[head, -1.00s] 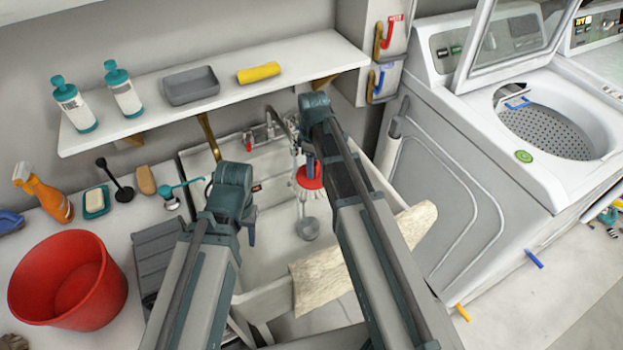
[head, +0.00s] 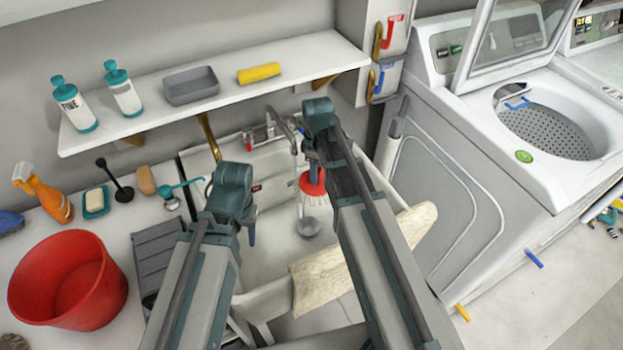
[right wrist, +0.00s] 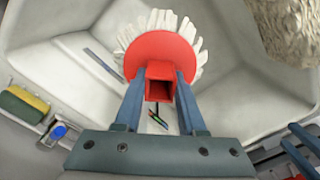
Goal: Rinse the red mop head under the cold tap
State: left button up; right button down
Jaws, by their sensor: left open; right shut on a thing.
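The red mop head (head: 313,185) has a round red top and white strands. It hangs upright over the sink basin (head: 272,245), right of and in front of the tap (head: 272,130). My right gripper (head: 308,165) is shut on its red square socket. In the right wrist view the two fingers (right wrist: 160,95) clasp that socket, with the white strands (right wrist: 133,35) spread around the red disc. I cannot make out running water. My left gripper (head: 250,232) is open and empty above the sink's left side.
A shelf (head: 215,105) with bottles, a grey tray and a yellow roll runs above the sink. A red bucket (head: 68,280) and small items stand on the left counter. A pale cloth (head: 320,280) hangs over the sink's front rim. A washing machine (head: 470,190) stands right.

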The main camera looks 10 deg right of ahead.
aim_at(317, 199)
jog(key=shift+s+a, duration=0.2)
jog(key=shift+s, duration=0.7)
jog(key=shift+s+a, duration=0.15)
jog(key=shift+s, duration=0.8)
jog(key=shift+s+a, duration=0.2)
jog(key=shift+s, duration=0.7)
jog(key=s+r+p, duration=0.4)
jog(key=s, duration=0.1)
jog(key=shift+a, duration=0.45)
